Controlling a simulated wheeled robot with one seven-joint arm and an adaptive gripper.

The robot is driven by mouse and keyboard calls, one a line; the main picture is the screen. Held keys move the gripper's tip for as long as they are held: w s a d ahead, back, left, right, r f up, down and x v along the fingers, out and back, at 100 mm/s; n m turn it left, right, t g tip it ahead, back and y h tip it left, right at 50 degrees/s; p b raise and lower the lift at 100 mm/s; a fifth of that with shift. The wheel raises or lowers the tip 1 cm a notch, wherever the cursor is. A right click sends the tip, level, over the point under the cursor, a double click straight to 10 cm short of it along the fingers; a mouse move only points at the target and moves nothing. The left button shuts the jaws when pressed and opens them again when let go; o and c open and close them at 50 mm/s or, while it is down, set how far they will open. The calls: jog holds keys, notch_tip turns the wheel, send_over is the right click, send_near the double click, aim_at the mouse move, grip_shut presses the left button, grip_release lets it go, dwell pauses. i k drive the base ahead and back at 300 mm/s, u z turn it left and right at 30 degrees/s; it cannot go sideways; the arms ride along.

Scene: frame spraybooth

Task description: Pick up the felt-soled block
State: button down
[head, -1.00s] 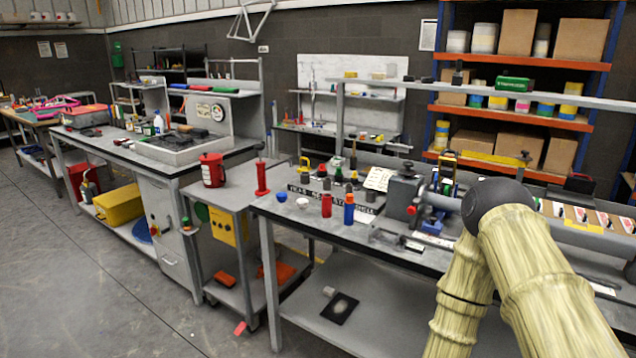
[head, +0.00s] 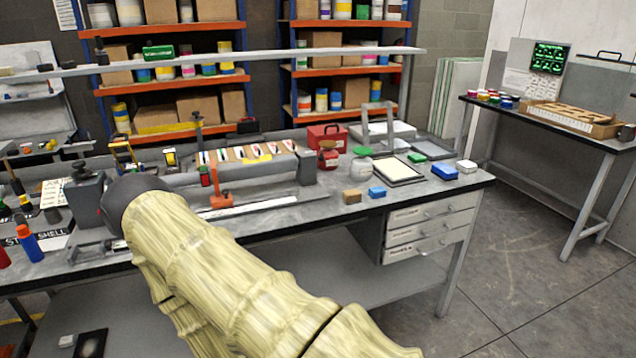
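No felt sole shows on any block in the head view, so I cannot tell for certain which one is the felt-soled block. A small tan-brown block (head: 352,196) lies near the front edge of the workbench (head: 330,207), right of the long clamp bar. A small blue block (head: 377,192) lies just right of it, very close. A larger blue-and-white block (head: 445,172) and a white block with a blue base (head: 467,166) lie farther right on the bench. My arm crosses the lower left of the view; my gripper is not in view.
A long clamp bar (head: 240,165) runs left. Drawers (head: 430,225) hang under the right end. Open floor lies right.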

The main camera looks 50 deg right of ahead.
aim_at(352, 196)
jog(key=z, duration=1.95)
